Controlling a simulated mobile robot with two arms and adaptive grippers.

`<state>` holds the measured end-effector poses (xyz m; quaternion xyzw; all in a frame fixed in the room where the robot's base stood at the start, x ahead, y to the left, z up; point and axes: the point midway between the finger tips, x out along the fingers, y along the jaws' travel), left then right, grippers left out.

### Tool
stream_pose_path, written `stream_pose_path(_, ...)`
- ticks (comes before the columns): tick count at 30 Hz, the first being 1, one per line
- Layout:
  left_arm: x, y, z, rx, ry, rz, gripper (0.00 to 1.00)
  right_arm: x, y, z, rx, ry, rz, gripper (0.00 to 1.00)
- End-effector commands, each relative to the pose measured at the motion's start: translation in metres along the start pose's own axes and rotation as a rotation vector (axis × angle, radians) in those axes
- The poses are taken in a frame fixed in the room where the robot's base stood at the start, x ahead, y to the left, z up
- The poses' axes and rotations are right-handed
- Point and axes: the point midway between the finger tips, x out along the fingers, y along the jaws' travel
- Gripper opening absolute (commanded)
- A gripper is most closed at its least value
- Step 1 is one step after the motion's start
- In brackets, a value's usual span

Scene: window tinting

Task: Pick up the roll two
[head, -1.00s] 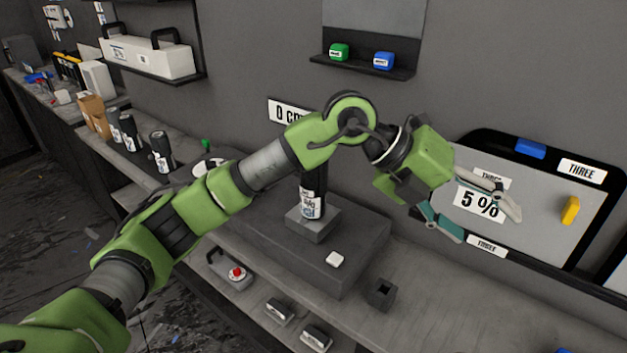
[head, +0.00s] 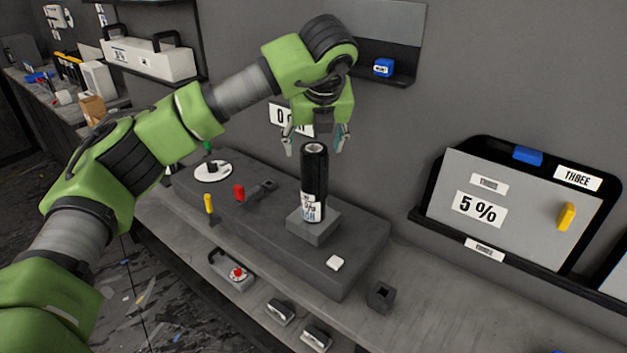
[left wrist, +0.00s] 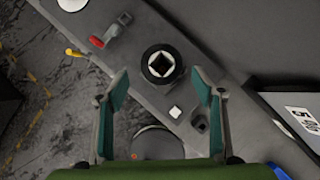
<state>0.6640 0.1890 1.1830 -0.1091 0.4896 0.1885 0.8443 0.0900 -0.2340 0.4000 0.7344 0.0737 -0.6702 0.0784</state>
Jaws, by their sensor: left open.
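A black roll (head: 313,185) with a white label stands upright on a small grey block (head: 313,228) on the dark machine. I cannot tell its number from the label. My left gripper (head: 315,147) points down just above the roll's top end, with its fingers open and empty. In the left wrist view the roll's round top (left wrist: 162,64) with a square hole shows beyond the open left gripper (left wrist: 160,80), roughly centred between the fingers. My right gripper is not in view.
The dark machine carries a red-handled lever (head: 240,192), a yellow handle (head: 208,204) and a white button (head: 334,263). A small black box (head: 381,294) sits on the bench. A panel marked 5 % (head: 500,215) leans at the right. The bench's front right is mostly clear.

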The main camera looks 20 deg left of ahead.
Motion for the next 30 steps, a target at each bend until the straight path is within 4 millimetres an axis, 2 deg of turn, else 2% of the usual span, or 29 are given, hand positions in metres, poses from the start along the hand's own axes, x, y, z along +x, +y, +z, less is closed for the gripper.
stream_pose_path(7, 0.017, 0.000, 0.001, 0.001, 0.002, 0.001, 0.62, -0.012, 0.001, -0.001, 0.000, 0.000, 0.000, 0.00)
stream_pose_path(11, 0.035, -0.001, 0.002, 0.001, 0.004, 0.003, 0.62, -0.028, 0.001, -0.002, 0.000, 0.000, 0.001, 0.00)
stream_pose_path(15, 0.055, -0.002, 0.001, 0.001, 0.002, 0.000, 0.62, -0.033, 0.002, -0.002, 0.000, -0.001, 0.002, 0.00)
stream_pose_path(24, 0.062, -0.003, 0.000, 0.001, 0.000, -0.002, 0.62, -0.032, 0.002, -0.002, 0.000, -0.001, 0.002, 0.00)
stream_pose_path(26, 0.062, -0.003, 0.000, 0.001, 0.000, -0.002, 0.49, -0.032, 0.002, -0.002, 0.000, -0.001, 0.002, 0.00)
stream_pose_path(30, 0.061, -0.003, 0.000, 0.001, 0.000, -0.002, 0.12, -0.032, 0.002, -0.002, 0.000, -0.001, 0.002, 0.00)
